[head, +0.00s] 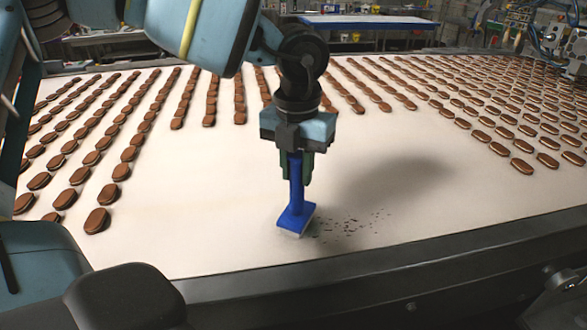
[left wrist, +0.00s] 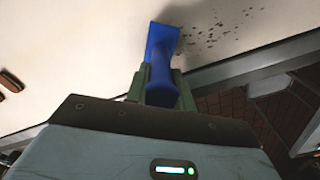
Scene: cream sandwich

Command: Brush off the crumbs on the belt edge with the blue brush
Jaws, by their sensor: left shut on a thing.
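My left gripper (head: 297,165) is shut on the handle of the blue brush (head: 296,212) and points down over the front part of the belt (head: 210,225). The brush is upright, its pale bristles low at the belt surface; I cannot tell for sure whether they touch. Dark crumbs (head: 350,224) lie scattered just right of the brush head, near the belt's front edge. In the left wrist view the blue brush (left wrist: 163,45) sits between the fingers of my left gripper (left wrist: 160,90), with the crumbs (left wrist: 208,32) beyond it to the right. My right gripper is not in view.
Rows of brown sandwich biscuits (head: 96,220) cover the belt at left, along the back and at right. A dark metal rail (head: 400,265) runs along the belt's front edge. The belt around the crumbs is clear. Machinery (head: 555,45) stands at the back right.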

